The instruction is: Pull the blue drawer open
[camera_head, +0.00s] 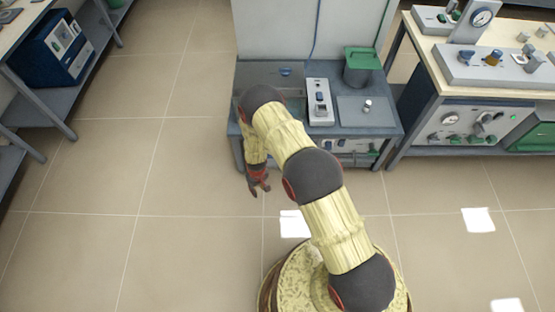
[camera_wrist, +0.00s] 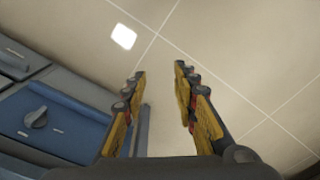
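The blue drawer (camera_wrist: 75,135) shows at the left of the wrist view as a blue panel with a grey knob-like part (camera_wrist: 37,119) on it. My gripper (camera_wrist: 160,72) is open, its two yellow-and-black fingers apart with bare floor between them. The left finger overlaps the right side of the blue panel in the picture; I cannot tell whether it touches. In the head view my gripper (camera_head: 258,184) hangs low in front of the left end of the grey-blue cabinet (camera_head: 375,131). I cannot make out the drawer there; my arm covers much of that front.
On the cabinet stand a grey device (camera_head: 319,102) and a dark pot with a green lid (camera_head: 361,66). A bench with gauges (camera_head: 480,72) stands at the right, and a shelf with a blue box (camera_head: 52,48) at the left. The tiled floor (camera_head: 170,200) between is clear.

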